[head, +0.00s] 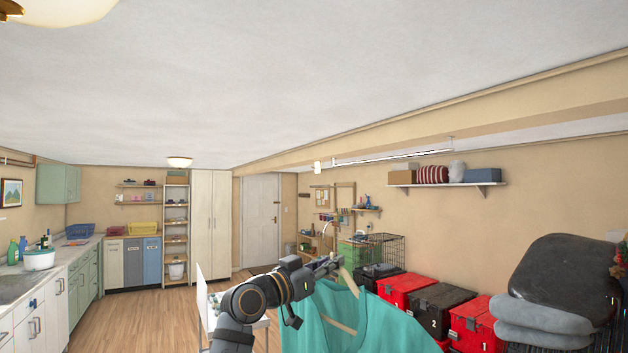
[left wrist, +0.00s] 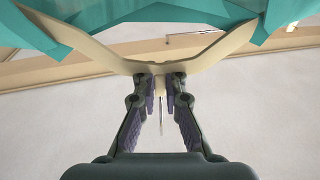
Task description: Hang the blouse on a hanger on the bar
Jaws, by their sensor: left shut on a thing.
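My left gripper (head: 328,267) is shut on the wooden hanger (head: 348,282) at its neck. The hanger's thin metal hook rises above the jaws. The teal blouse (head: 375,323) hangs from the hanger, its lower part cut off by the bottom edge. In the left wrist view the fingertips (left wrist: 162,84) pinch the middle of the hanger (left wrist: 105,58), with teal cloth of the blouse (left wrist: 45,35) over its ends. A long pale bar (head: 390,158) runs under the ceiling beam, farther back and above the hook, apart from it. My right gripper is out of view.
A wall shelf (head: 445,185) holds a box and cushions at the right. Red and black totes (head: 443,303) and a dark seat with grey cushions (head: 545,315) stand below. Wooden floor (head: 140,325) is clear at the left, beside the counter (head: 85,265).

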